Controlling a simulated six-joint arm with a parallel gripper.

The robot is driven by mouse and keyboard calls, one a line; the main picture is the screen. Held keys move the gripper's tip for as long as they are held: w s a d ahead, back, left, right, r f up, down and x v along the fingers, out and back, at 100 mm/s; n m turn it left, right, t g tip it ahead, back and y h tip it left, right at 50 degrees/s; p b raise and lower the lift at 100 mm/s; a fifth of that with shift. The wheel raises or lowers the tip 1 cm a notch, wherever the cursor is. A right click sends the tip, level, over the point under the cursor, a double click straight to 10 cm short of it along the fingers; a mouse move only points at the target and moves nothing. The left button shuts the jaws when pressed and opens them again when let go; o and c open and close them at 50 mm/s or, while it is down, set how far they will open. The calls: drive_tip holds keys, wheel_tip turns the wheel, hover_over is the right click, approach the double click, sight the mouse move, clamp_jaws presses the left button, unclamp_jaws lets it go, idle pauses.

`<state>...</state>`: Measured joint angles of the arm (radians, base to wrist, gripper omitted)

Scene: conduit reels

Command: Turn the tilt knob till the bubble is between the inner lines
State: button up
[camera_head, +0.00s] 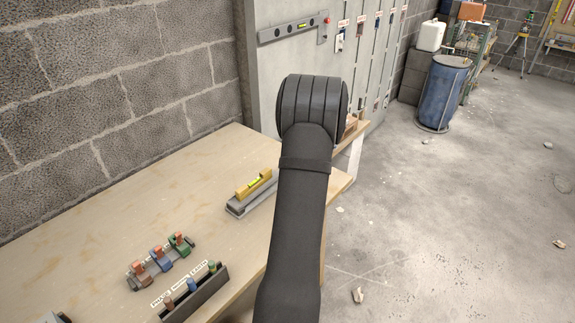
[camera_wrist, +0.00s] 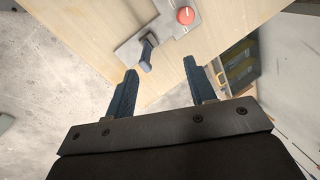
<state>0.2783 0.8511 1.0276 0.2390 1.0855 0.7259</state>
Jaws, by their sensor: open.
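A yellow level with a green bubble vial (camera_head: 253,185) sits on a grey base on the bench. A grey bar with a green vial (camera_head: 295,30) is mounted on the wall panel; a red knob (camera_head: 327,20) is near its right end. The bubbles are too small to read against their lines. In the wrist view, my gripper (camera_wrist: 160,68) is open and empty. Beyond its fingertips, a grey plate (camera_wrist: 130,47) on a wooden surface carries a dark handle (camera_wrist: 147,54) and a round red part (camera_wrist: 185,15). My arm hides the gripper in the head view.
The wooden bench (camera_head: 120,215) holds a row of coloured clamp-like parts (camera_head: 160,260) and a dark labelled tray (camera_head: 195,295) at its front. Behind are a block wall and a panel with several switches. A blue barrel (camera_head: 443,95) stands on the open concrete floor at right.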

drive_tip(key=w+a+r+n+t, duration=0.1)
drive_tip(key=a+r+n+t, duration=0.2)
drive_tip(key=n, duration=1.5)
drive_tip(key=shift+g, duration=0.7)
drive_tip(key=x, duration=1.6)
drive_tip(key=shift+w+a+f, duration=0.25)
drive_tip(key=shift+a+f, duration=0.05)
drive_tip(key=shift+a, duration=0.1)
drive_tip(key=c, duration=1)
drive_tip(key=shift+o, duration=0.2)
